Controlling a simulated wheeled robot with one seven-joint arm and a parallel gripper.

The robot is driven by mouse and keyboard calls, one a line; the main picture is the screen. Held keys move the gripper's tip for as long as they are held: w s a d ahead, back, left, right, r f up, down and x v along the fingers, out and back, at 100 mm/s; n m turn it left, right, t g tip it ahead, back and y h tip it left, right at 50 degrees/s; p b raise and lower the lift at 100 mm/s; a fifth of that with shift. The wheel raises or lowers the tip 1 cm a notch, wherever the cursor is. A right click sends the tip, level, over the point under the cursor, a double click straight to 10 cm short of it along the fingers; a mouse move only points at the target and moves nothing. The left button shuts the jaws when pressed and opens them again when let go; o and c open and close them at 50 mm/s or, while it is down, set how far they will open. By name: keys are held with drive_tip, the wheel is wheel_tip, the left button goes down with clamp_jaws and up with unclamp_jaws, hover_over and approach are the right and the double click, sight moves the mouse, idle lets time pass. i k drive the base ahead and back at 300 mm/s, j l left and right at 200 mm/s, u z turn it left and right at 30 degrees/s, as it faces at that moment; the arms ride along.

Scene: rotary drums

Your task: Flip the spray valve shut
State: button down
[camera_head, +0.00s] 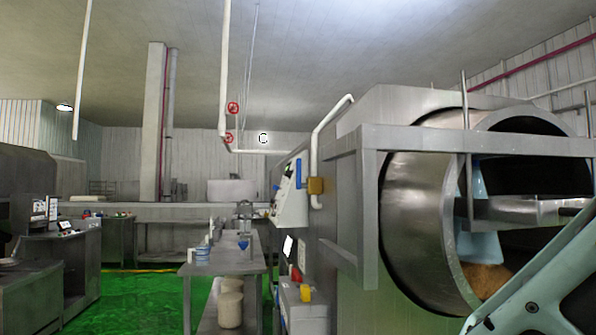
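A white pipe (314,140) runs down the front of the large steel drum (415,215). A brass-coloured valve body (316,186) sits on this pipe, and a blue upright handle (298,173) shows just left of it, in front of a white control panel. These look like the spray valve, but I cannot tell whether the handle belongs to it or whether it is open or shut. A pale grey-green link of my arm (540,285) crosses the lower right corner. My gripper is out of view.
A steel frame bar (450,140) crosses before the drum's mouth. A steel table (225,262) with small items stands left of the drum. Red handwheels (232,107) sit on a far pipe. Green floor (140,300) is clear between the table and the left machines.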

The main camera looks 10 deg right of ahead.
sight(299, 185)
drive_tip(key=i+j, duration=0.65)
drive_tip(key=i, duration=0.15)
drive_tip(key=i+j, duration=0.6)
drive_tip(key=i, duration=0.2)
drive_tip(key=l+z, duration=0.05)
